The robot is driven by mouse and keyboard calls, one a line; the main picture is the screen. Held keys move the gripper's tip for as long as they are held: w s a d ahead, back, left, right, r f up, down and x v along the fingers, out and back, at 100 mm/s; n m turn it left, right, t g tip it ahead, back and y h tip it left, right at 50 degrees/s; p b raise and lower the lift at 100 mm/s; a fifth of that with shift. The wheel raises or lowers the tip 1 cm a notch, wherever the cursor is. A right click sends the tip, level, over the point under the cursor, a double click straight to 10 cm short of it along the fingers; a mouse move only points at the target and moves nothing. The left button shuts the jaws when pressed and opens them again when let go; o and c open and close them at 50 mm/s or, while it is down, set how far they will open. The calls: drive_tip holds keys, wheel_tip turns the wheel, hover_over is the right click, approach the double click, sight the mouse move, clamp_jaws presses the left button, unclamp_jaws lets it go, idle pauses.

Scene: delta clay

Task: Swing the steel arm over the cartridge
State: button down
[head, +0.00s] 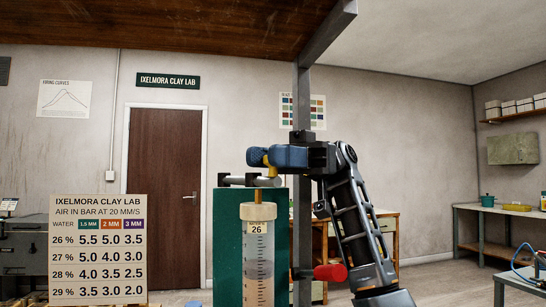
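The cartridge (259,265) is a clear upright tube with a scale, a tan cap and a tag reading 26. It stands in front of a green panel (228,250). A short grey steel bar, which looks like the steel arm (237,181), lies level just above the cap's nozzle. My gripper (262,158), with blue fingers, reaches in from the right just above the bar. A yellow piece (269,165) shows at the fingers, touching or very near the bar. I cannot tell whether the fingers are closed on it.
A grey steel post (302,90) rises behind my wrist to an overhead beam. A red-handled lever (330,273) sits right of the cartridge. A chart board (98,250) stands at left. Benches (480,215) line the right side.

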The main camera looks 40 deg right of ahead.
drive_tip(key=c, duration=1.2)
unclamp_jaws()
drive_tip(key=shift+r, duration=0.3)
drive_tip(key=shift+o, duration=1.2)
drive_tip(key=shift+f, duration=0.15)
drive_tip(key=shift+d, duration=0.1)
drive_tip(key=w+d, duration=0.1)
drive_tip(key=d, duration=0.6)
drive_tip(key=shift+w+d+b, duration=0.15)
drive_tip(key=shift+d+b, duration=0.05)
drive_tip(key=shift+b, duration=0.1)
drive_tip(key=shift+c, duration=0.3)
